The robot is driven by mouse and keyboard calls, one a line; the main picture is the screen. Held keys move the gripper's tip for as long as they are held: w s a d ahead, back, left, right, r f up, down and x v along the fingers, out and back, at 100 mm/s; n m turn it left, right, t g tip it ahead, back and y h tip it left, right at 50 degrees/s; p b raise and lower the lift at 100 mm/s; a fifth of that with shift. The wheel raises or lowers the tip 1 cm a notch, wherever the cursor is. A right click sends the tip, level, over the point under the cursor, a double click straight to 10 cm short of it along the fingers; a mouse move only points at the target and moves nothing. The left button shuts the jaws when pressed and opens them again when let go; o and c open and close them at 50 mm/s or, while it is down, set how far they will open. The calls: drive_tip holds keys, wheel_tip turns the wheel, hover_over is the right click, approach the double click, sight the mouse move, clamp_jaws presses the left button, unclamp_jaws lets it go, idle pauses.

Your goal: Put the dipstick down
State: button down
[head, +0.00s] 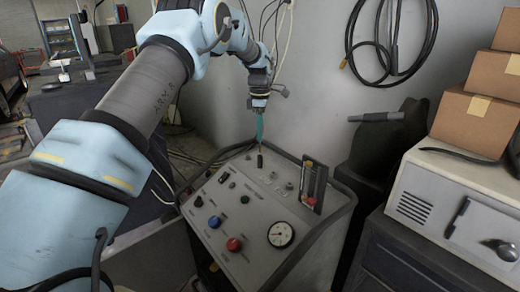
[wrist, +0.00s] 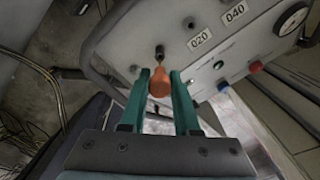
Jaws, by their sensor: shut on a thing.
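The dipstick's orange handle (wrist: 161,82) shows in the wrist view between the teal fingers of my gripper (wrist: 160,78), which are shut on it. A short metal part joins the handle to a small dark piece (wrist: 160,53) just beyond the fingertips. In the head view my gripper (head: 259,128) points down over the back of the grey control panel (head: 255,215). A black upright piece (head: 260,161) stands directly below the fingers there. I cannot tell how far the dipstick sits in it, and the handle is hidden in this view.
The panel carries knobs, a red button (head: 234,244), a blue button (head: 214,221) and a round gauge (head: 281,234). A raised holder (head: 313,184) stands right of the gripper. A beige box (head: 455,205) and cardboard boxes (head: 478,122) are at the right. The wall is close behind.

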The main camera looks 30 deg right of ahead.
idle(0.3)
